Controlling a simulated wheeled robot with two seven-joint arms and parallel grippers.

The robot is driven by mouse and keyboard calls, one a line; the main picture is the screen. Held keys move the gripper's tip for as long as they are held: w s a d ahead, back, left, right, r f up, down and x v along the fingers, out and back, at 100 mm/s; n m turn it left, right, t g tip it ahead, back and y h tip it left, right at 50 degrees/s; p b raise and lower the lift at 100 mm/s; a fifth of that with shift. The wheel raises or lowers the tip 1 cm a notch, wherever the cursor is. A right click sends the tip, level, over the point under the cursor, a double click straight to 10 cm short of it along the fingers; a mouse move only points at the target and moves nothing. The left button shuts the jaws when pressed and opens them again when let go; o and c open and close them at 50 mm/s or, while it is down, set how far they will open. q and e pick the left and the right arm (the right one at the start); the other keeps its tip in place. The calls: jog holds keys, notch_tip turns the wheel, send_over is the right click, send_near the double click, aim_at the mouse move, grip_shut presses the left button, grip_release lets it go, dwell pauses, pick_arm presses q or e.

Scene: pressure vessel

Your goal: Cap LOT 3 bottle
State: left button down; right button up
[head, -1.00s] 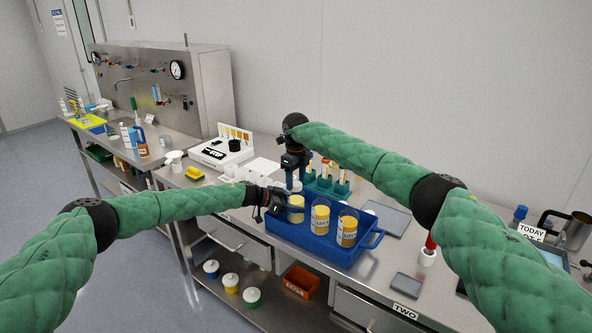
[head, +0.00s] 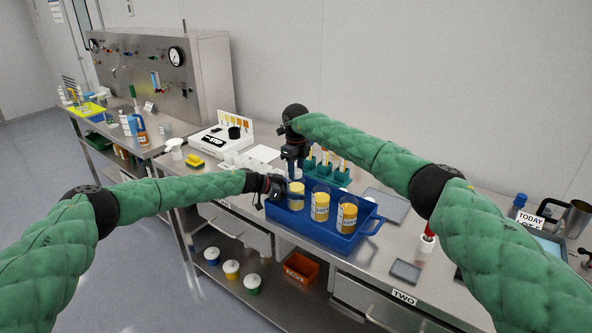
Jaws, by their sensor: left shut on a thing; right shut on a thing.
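Three clear bottles with yellow contents stand in a blue tray (head: 330,236): a left one (head: 297,196), a middle one (head: 320,208) and a right one (head: 347,217). Their lot numbers are too small to read surely. My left gripper (head: 281,190) is shut on the left bottle from its left side; the bottle stands upright in the tray. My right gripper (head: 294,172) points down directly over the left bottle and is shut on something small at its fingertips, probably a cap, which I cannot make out. I cannot tell whether it touches the bottle's mouth.
A teal rack (head: 338,177) with tubes stands behind the tray. A flat grey tray (head: 387,205) lies right of it. A white device (head: 216,142) is at the back left. White-lidded jars (head: 231,267) and an orange bin (head: 300,267) are on the lower shelf.

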jog(key=o, duration=1.1)
jog(key=shift+o, duration=0.2)
notch_tip(320, 180, up, 12)
jog(key=shift+w, duration=0.1)
pick_arm(q)
jog(key=shift+c, duration=1.9)
grip_release()
